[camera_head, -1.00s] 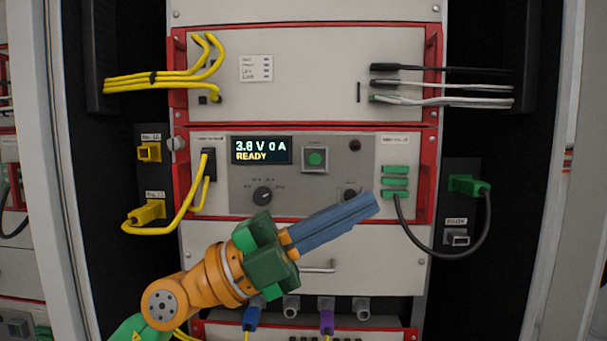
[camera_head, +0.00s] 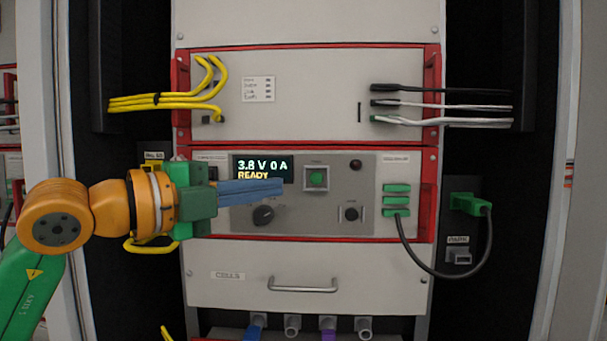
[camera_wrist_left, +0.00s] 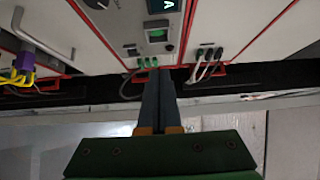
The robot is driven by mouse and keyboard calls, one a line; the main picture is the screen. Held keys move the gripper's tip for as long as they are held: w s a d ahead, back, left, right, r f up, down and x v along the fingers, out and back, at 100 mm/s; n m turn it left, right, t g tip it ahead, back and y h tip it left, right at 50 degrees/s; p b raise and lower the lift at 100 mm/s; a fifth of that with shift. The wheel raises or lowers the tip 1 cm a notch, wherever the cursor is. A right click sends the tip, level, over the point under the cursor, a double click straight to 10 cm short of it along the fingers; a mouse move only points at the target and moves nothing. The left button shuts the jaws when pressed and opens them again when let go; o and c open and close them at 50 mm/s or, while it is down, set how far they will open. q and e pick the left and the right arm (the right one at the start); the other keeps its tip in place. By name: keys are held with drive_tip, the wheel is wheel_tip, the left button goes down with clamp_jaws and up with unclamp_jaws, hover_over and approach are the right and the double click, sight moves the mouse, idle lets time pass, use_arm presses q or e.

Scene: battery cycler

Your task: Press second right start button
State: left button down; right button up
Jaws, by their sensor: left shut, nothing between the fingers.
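A green start button (camera_head: 316,178) in a square grey frame sits on the cycler's front panel (camera_head: 330,215), right of the lit display (camera_head: 262,165). The display reads "3.8 V 0 A READY". My left gripper (camera_head: 281,187) is shut and empty, its blue-grey fingers pointing right. In the head view its tips lie in front of the panel, just below the display and left of the button. The fingers cover part of the panel. In the left wrist view the button (camera_wrist_left: 157,35) appears beyond the closed fingertips (camera_wrist_left: 157,72). My right gripper is not in view.
A dark knob (camera_head: 263,215) sits below the fingers, and a small black switch (camera_head: 351,214) is to the right. Green plugs (camera_head: 396,200) and a black cable (camera_head: 430,270) are at the right. Yellow cables (camera_head: 165,101) hang upper left. A drawer handle (camera_head: 303,286) is below.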

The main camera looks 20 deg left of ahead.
sight(322, 178)
use_arm(q)
drive_tip(key=p+x, duration=0.2)
drive_tip(key=x, duration=0.1)
drive_tip(key=a+p+x, duration=0.1)
drive_tip(key=p+x, duration=0.1)
drive_tip(key=x, duration=0.1)
drive_tip(key=w+a+p+x, duration=0.1)
drive_tip(key=p+x, duration=0.1)
drive_tip(key=x, duration=0.1)
drive_tip(key=shift+w+d+r, duration=0.15)
drive_tip(key=shift+r, duration=0.05)
drive_tip(key=shift+w+f, duration=0.1)
drive_tip(key=shift+w, duration=0.15)
drive_tip(key=shift+w+a+f, duration=0.15)
drive_tip(key=shift+a+f, duration=0.05)
drive_tip(key=shift+a, duration=0.1)
drive_tip(key=shift+d, duration=0.15)
